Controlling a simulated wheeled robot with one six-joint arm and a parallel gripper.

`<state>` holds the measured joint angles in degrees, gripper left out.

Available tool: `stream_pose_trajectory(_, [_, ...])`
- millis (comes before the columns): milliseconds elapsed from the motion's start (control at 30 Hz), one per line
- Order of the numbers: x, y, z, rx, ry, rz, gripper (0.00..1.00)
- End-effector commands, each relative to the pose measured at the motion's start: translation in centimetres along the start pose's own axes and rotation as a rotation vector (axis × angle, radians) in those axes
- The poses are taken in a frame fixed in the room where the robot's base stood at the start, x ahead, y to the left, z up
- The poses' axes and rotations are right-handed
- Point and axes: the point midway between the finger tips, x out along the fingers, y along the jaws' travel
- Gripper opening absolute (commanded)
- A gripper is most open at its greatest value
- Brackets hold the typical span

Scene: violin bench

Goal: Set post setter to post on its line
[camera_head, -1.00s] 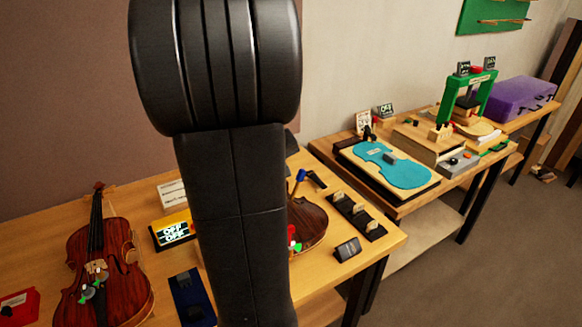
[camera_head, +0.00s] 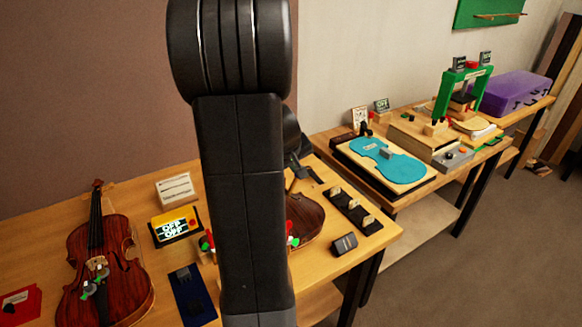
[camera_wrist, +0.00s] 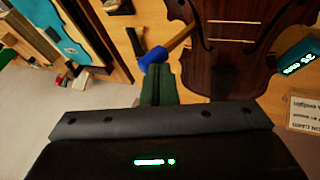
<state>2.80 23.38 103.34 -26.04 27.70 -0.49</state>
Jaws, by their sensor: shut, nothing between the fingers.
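A violin body (camera_head: 305,216) lies on the near bench, partly hidden behind my arm. In the wrist view its dark red-brown face (camera_wrist: 232,65) fills the upper right. A blue-ended tool (camera_wrist: 153,57) with a wooden shaft lies just beyond my fingertips; it may be the post setter, and I cannot tell whether the fingers touch it. My gripper (camera_wrist: 160,72) is shut and empty, pointing at the blue end. In the head view my gripper (camera_head: 304,173) is partly hidden beside the violin body. The post and its line cannot be made out.
A black rack (camera_head: 373,225) with pale pieces is right of the violin body. A second bench holds a blue violin form (camera_head: 390,162).

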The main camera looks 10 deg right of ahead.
Motion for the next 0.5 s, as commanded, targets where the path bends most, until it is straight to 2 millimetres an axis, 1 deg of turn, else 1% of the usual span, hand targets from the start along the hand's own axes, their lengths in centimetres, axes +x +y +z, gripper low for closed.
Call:
stream_pose_trajectory(33, [0.50,0.52,0.08,0.003,0.000,0.002,0.00])
stream_pose_trajectory(133, [0.76,1.07,0.12,0.003,0.001,0.001,0.00])
stream_pose_trajectory(500, [0.68,1.06,0.07,0.000,0.001,0.000,0.00])
